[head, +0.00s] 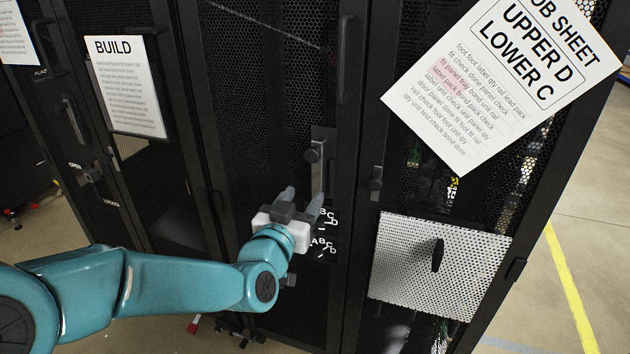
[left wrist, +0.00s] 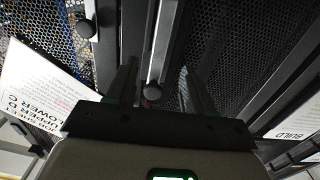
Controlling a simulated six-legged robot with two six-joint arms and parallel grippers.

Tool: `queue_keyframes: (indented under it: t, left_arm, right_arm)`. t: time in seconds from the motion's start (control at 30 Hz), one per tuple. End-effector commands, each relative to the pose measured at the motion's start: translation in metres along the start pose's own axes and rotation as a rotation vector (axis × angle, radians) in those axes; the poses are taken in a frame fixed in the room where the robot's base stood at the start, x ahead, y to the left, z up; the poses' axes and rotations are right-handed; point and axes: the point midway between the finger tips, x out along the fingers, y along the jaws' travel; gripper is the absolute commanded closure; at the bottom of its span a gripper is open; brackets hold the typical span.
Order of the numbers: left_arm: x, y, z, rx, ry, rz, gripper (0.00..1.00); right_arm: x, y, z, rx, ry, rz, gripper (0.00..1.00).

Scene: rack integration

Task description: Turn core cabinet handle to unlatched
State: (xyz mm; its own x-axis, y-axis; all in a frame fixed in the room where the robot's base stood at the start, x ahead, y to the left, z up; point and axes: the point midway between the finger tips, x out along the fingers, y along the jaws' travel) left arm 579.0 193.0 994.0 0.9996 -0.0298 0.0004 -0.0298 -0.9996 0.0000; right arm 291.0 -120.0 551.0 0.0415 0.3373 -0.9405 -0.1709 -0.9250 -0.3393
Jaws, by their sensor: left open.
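A dark vertical door handle (head: 317,165) with a round knob sits on the middle black mesh cabinet (head: 270,90). No label naming this cabinet is readable. My left gripper (head: 303,196) is open, just below and left of the handle, with its fingers pointing up toward it. In the left wrist view the handle's knob (left wrist: 152,92) appears between the two open fingers (left wrist: 160,82). Nothing is held, and I cannot tell whether the fingers touch the handle. My right gripper is not in view.
The right cabinet has its own handle (head: 376,183), a perforated panel (head: 405,270) with a black knob, and a job sheet (head: 500,80). A left cabinet bears a BUILD sheet (head: 128,85) and marks reading OPEN and LOCKED. Free floor (head: 590,230) lies at the right.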

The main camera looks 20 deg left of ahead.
Motion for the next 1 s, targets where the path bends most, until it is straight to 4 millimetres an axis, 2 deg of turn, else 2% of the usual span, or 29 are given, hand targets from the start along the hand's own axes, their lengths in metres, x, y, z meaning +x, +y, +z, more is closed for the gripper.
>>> queue_keyframes:
  t: [0.1, 0.3, 0.5, 0.73, 0.9, 1.0]
  left_arm:
    - [0.028, 0.000, -0.001, 0.000, -0.001, 0.000, 0.48]
    - [0.059, 0.001, 0.000, 0.001, -0.001, 0.002, 0.48]
    - [0.070, 0.002, 0.001, 0.000, -0.002, 0.004, 0.48]
    - [0.071, 0.003, 0.001, 0.000, -0.001, 0.005, 0.48]
    - [0.071, 0.003, 0.001, 0.000, -0.001, 0.005, 1.00]
    - [0.071, 0.003, 0.001, 0.000, -0.001, 0.005, 1.00]
  right_arm:
    - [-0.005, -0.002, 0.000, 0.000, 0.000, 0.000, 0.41]
    - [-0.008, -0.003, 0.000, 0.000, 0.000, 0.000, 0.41]
    - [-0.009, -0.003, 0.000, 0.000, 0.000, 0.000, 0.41]
    - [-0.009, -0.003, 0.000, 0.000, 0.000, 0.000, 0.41]
    - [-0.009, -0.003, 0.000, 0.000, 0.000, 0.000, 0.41]
    - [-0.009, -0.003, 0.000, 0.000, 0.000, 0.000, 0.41]
